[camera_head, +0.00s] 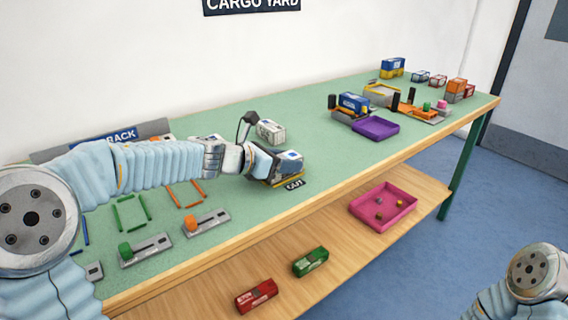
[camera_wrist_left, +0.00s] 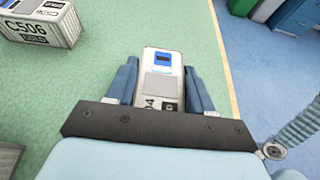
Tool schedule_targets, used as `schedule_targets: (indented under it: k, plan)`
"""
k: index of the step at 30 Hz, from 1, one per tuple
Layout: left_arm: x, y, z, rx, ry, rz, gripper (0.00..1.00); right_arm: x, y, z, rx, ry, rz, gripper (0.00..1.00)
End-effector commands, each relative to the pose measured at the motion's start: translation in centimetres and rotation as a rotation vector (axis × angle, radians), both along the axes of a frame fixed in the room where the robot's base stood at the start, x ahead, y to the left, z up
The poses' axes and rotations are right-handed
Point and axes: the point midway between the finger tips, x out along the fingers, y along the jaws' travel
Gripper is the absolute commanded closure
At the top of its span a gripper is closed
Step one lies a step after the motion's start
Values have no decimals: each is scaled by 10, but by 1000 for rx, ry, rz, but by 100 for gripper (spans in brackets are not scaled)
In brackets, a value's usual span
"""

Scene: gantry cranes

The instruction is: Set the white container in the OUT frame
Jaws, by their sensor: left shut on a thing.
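My left gripper (camera_head: 272,162) is shut on a white container (camera_head: 290,160) with a blue patch on top. In the left wrist view the white container (camera_wrist_left: 163,75) lies between the two blue fingers. It is at the OUT frame (camera_head: 284,180), whose yellow edge shows just below it, beside the black OUT label (camera_head: 295,184). The container hides most of the frame, and I cannot tell whether it rests on the table. My right gripper is out of view; only part of that arm shows at the lower right.
Another white container (camera_head: 270,131), marked C506 in the left wrist view (camera_wrist_left: 42,25), stands close behind. A purple tray (camera_head: 375,128) and a blue container (camera_head: 353,102) are to the right. Sliders with green (camera_head: 125,250) and orange (camera_head: 191,225) knobs line the front left edge. A pink tray (camera_head: 385,203) is on the lower shelf.

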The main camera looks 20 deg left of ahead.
Motion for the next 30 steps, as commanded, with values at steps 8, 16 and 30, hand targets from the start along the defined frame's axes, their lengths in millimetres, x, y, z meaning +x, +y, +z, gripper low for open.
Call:
schedule_targets:
  k: [8,16,30]
  plan:
    - [0,0,-3,0,-1,0,82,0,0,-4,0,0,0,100]
    - [0,0,-2,0,0,0,23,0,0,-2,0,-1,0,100]
    - [-28,24,19,1,-3,4,23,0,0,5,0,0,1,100]
